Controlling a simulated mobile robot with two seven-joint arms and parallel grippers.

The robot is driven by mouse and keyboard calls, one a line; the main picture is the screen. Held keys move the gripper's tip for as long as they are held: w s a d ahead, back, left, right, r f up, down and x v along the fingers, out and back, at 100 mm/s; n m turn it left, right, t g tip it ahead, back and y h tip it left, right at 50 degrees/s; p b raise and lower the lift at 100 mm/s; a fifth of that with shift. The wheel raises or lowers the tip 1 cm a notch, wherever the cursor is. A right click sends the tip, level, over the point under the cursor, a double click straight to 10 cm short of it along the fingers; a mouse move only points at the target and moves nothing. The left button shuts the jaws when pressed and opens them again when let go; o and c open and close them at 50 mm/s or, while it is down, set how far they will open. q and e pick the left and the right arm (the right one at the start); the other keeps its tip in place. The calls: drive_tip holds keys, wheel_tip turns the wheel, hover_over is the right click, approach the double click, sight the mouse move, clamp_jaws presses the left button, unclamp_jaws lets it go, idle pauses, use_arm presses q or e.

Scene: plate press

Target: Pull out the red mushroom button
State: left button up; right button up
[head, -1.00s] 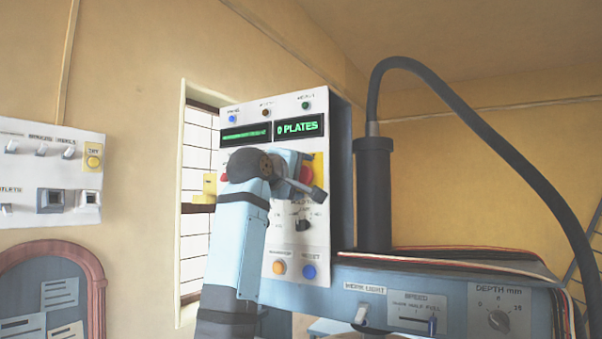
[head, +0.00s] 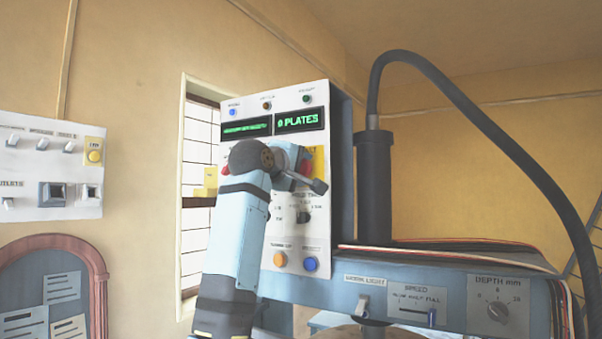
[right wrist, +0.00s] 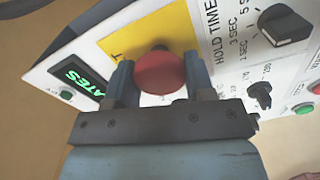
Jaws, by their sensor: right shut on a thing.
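The red mushroom button (right wrist: 160,74) sits on a yellow plate (right wrist: 150,35) on the white control panel. My right gripper (right wrist: 158,82) has one finger on each side of the button's red cap and is shut on it. In the head view, the right gripper (head: 297,160) is at the panel front, and only part of the red button (head: 306,167) shows past it. My left gripper is not in view.
The white panel (head: 232,215) has a display (head: 299,120) reading "0 PLATES", lamps, knobs, and orange and blue buttons below. A dark hose (head: 480,115) arches at the right above the blue machine arm (head: 450,290). A switch board (head: 50,170) hangs on the left wall.

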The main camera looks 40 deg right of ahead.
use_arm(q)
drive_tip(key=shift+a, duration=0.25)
use_arm(e)
drive_tip(key=shift+a+f, duration=0.1)
drive_tip(key=shift+a, duration=0.25)
drive_tip(key=o, duration=1.3)
drive_tip(key=shift+s+a, duration=0.1)
use_arm(q)
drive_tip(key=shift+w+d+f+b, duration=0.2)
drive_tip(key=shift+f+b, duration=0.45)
drive_tip(key=shift+b, duration=0.4)
use_arm(e)
drive_tip(key=v, duration=1.3)
drive_tip(key=shift+s+a, duration=0.1)
drive_tip(key=shift+a, duration=0.3)
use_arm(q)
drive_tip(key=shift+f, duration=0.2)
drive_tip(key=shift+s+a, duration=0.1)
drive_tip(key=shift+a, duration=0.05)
